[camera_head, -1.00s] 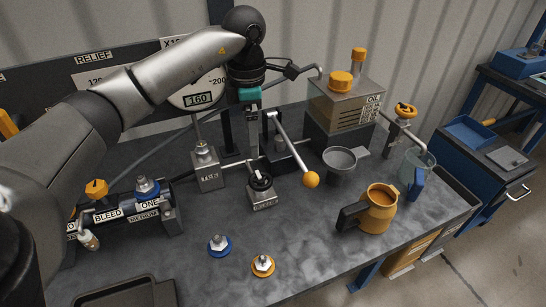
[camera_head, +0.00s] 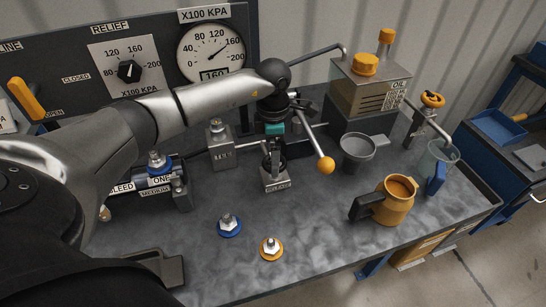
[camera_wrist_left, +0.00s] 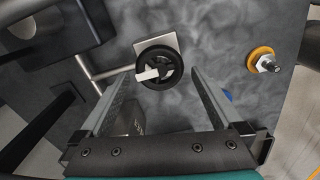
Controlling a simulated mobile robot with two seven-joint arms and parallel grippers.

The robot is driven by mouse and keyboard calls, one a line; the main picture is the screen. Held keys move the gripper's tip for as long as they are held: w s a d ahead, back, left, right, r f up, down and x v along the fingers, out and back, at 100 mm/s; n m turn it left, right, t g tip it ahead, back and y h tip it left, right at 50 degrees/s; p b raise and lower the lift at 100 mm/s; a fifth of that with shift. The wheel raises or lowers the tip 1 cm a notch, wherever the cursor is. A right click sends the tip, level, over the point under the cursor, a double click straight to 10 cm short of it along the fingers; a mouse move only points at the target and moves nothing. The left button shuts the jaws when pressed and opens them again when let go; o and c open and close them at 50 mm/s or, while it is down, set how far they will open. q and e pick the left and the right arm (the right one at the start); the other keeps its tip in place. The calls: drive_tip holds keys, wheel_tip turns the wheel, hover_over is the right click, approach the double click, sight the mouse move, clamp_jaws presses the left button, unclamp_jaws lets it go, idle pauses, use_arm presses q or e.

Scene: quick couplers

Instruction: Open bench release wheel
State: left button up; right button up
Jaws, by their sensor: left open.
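The release wheel, a small black handwheel, stands on a metal block (camera_head: 275,183) at the middle of the bench. In the head view my left gripper (camera_head: 273,153) is right above it and partly hides it. In the left wrist view the wheel (camera_wrist_left: 164,69) shows whole, with a pale tab across its left part. The fingers of my left gripper (camera_wrist_left: 157,77) are open and empty, pointing at the wheel, one on each side. I cannot tell whether they reach down to its rim. My right gripper is not in view.
A lever with an orange ball (camera_head: 326,166) stands just right of the wheel. A vent block (camera_head: 221,147) is left. A blue coupler (camera_head: 229,226) and an orange coupler (camera_head: 271,248) lie in front. A funnel cup (camera_head: 358,152) and an orange jug (camera_head: 395,203) stand right.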

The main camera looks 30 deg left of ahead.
use_arm(q)
drive_tip(key=shift+f, duration=0.65)
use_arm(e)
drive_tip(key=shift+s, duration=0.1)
use_arm(q)
drive_tip(key=c, duration=1.2)
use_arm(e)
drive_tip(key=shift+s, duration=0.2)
